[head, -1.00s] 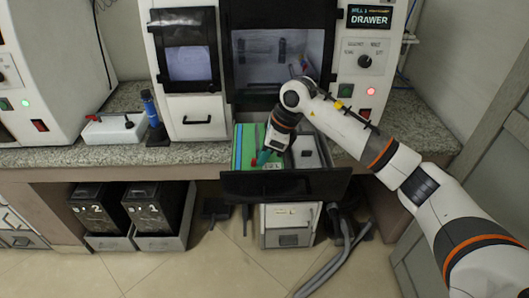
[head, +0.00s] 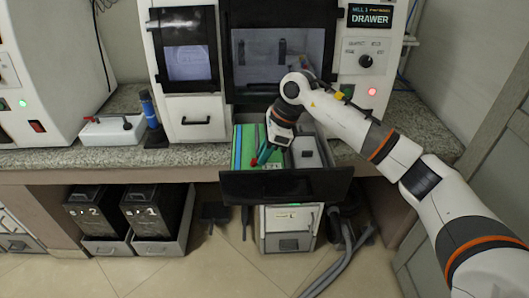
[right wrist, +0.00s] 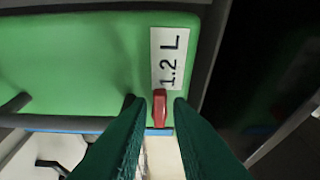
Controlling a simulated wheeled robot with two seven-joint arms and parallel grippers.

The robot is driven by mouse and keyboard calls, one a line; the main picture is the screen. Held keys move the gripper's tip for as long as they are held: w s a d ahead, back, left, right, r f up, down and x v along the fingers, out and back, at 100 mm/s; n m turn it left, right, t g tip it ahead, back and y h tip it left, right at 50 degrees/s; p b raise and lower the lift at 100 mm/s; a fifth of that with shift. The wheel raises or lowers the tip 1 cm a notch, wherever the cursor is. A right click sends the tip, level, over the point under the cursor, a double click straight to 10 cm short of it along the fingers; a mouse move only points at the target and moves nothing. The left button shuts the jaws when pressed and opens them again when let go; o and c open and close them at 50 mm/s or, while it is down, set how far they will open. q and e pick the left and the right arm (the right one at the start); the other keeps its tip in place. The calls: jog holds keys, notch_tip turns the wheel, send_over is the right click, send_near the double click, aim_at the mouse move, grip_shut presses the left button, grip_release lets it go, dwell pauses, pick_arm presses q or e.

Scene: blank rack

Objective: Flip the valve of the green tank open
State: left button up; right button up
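The green tank (head: 238,150) lies in the pulled-out drawer, on its left side. In the right wrist view the tank (right wrist: 80,62) fills the upper left, with a white "1.2 L" label (right wrist: 171,58). Its small red valve lever (right wrist: 160,107) stands at the tank's edge, just below the label. My right gripper (head: 263,153) reaches down into the drawer over the tank. In the right wrist view its two dark green fingers (right wrist: 158,112) stand apart, one on each side of the red lever, with a gap showing on both sides. My left gripper is not in view.
The drawer's black front panel (head: 290,185) stands in front of the tank. A grey container (head: 306,150) sits to the right in the drawer. The machine (head: 345,62) rises behind. Grey hoses (head: 342,240) hang below at the right.

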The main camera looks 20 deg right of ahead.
jog(key=b+v, duration=0.1)
jog(key=v, duration=1.1)
dwell(0.4)
